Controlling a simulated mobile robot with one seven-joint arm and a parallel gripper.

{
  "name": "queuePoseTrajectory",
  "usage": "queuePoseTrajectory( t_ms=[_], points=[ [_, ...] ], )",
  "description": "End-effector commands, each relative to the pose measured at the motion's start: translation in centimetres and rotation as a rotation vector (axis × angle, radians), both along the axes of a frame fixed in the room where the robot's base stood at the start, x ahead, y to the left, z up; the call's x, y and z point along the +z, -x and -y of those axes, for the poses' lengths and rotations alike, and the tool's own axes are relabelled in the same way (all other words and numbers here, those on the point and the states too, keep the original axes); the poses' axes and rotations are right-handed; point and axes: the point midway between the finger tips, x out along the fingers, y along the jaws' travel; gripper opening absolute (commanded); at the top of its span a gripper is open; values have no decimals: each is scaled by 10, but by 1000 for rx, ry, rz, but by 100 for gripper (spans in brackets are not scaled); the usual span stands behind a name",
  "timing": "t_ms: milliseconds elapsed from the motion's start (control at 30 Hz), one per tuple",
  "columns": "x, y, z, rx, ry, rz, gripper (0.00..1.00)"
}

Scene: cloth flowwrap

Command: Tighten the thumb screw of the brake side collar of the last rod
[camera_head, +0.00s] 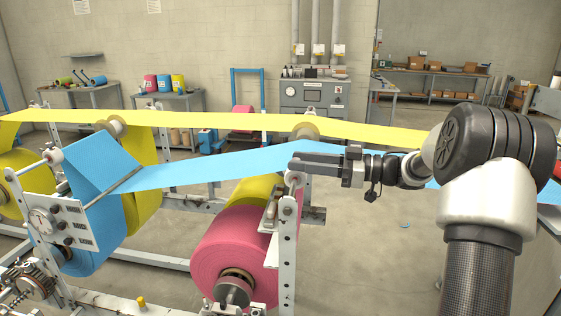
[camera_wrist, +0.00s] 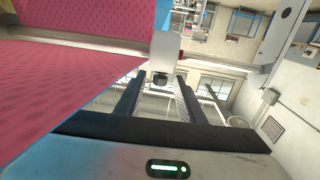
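My gripper (camera_head: 292,163) reaches in from the right, level, with its fingertips at the top of the white upright post (camera_head: 287,250) beside the pink roll (camera_head: 232,250). In the wrist view its two fingers (camera_wrist: 161,82) are apart. A small dark knob (camera_wrist: 160,79), which looks like a thumb screw, shows between the tips, with a visible gap on each side. A pale block (camera_wrist: 164,48), likely the collar, is just beyond it. A round whitish collar (camera_head: 293,180) sits just under the fingers in the head view. Whether the fingers touch the knob cannot be told.
A blue web (camera_head: 200,172) and a yellow web (camera_head: 220,122) stretch across the frame close to my gripper. The pink web (camera_wrist: 70,85) fills the left of the wrist view. A white upright plate (camera_wrist: 275,45) stands at its right. Open floor (camera_head: 370,260) lies right of the post.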

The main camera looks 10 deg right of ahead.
Motion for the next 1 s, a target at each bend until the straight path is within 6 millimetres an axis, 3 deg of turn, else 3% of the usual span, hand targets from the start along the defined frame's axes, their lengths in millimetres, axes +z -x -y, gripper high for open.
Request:
queuePoseTrajectory(
  t_ms=[100,300,700,733,933,1000],
  points=[
    [0,-9,-23,3,-1,1,35],
    [0,-20,-47,1,0,1,35],
    [0,-23,-55,-1,0,1,35],
    [0,-23,-55,-1,0,1,34],
    [0,-23,-54,-1,0,1,0],
    [0,-23,-54,-1,0,1,0]
  ],
)
